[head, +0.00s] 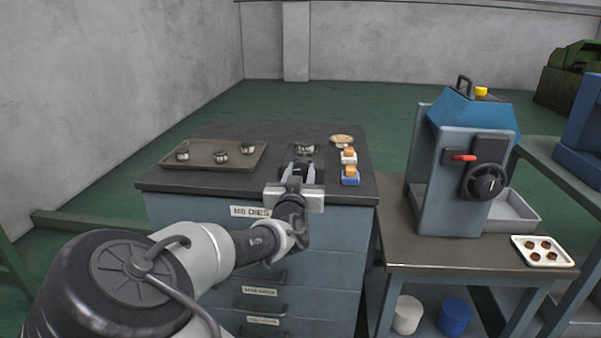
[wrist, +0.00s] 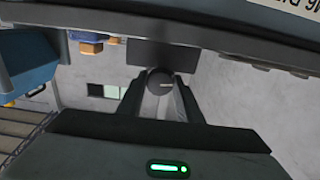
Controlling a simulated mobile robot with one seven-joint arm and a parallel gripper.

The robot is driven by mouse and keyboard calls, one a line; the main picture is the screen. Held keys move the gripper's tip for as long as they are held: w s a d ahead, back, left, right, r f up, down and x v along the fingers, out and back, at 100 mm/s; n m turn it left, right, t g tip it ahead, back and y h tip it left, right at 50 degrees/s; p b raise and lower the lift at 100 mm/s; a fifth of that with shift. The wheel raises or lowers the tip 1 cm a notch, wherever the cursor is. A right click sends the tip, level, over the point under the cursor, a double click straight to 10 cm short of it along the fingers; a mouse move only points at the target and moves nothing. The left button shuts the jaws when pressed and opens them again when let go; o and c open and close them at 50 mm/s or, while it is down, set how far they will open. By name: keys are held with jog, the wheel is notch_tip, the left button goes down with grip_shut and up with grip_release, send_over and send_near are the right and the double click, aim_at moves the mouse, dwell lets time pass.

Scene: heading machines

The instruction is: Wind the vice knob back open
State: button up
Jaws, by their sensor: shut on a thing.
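The vice (head: 306,152) sits on the dark top of the drawer cabinet, near its front edge. In the wrist view its dark body (wrist: 162,54) lies just beyond a round dark knob (wrist: 160,80) with a small light mark. My gripper (head: 298,172) is in front of the vice, and its fingers are shut on the knob, one on each side. The fingers also show in the wrist view (wrist: 161,98). In the head view my gripper hides the knob. I cannot tell how far apart the vice jaws are.
A tray (head: 235,149) with several small dark parts lies left of the vice. A blue machine (head: 466,160) stands on the bench further right.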

jog(key=n+p, duration=0.2)
jog(key=n, duration=0.1)
jog(key=shift+r+n, duration=0.1)
jog(key=shift+n, duration=0.3)
jog(key=n+p, duration=0.1)
jog(key=n, duration=0.3)
jog(key=shift+n, duration=0.3)
jog(key=n+p, duration=0.1)
jog(key=n, duration=0.3)
jog(key=shift+d, duration=0.1)
jog(key=shift+n+p, duration=0.45)
jog(key=shift+n, duration=1.45)
jog(key=o, duration=1)
jog(key=shift+o, duration=0.2)
